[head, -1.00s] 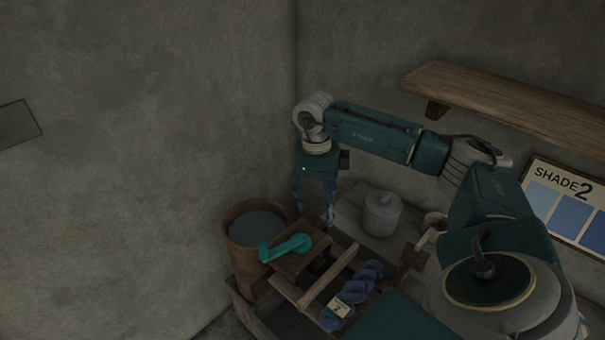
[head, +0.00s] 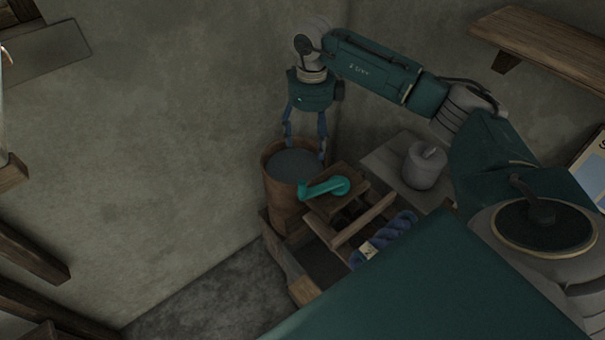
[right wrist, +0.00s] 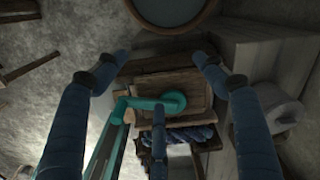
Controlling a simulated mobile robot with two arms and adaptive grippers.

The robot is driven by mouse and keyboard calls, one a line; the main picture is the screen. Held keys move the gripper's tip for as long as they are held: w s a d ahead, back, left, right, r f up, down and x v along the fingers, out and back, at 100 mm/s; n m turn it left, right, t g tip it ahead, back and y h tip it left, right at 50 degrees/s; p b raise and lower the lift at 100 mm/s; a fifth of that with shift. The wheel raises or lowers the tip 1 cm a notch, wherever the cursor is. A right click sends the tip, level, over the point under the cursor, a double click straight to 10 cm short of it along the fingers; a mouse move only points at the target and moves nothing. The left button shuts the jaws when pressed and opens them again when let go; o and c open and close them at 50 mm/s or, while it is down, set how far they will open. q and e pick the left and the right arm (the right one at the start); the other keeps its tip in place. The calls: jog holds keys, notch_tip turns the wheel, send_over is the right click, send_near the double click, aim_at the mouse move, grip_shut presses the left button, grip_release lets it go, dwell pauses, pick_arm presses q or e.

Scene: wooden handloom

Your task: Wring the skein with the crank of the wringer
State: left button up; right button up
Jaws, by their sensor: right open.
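The teal crank (head: 325,188) sits on the wooden wringer (head: 347,237), its handle end pointing left toward the bucket. In the right wrist view the crank (right wrist: 160,103) lies below the fingers' spread. The twisted blue skein (head: 392,232) hangs on the wringer to the right of the crank and bears a small pale tag. My right gripper (head: 305,152) is open and empty, pointing down above the bucket's rim, up and left of the crank and apart from it. My left gripper is not in view.
A round wooden bucket (head: 281,200) with grey contents stands left of the crank. A lidded grey pot (head: 424,165) stands on a grey block to the right. A wooden shelf (head: 540,40) is on the wall at upper right. Dark wooden beams (head: 35,252) show at far left.

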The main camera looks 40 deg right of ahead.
aim_at(302, 182)
jog(key=s+a+p, duration=0.2)
jog(key=s+a, duration=0.6)
jog(key=s, duration=0.1)
jog(key=shift+a, duration=0.25)
jog(key=f+b, duration=0.4)
jog(key=f, duration=0.1)
jog(key=shift+w+d+f+b, duration=0.1)
jog(key=shift+w+f+b, duration=0.05)
jog(key=shift+w+b, duration=0.25)
jog(key=shift+s, duration=0.1)
jog(key=shift+c, duration=0.3)
grip_shut()
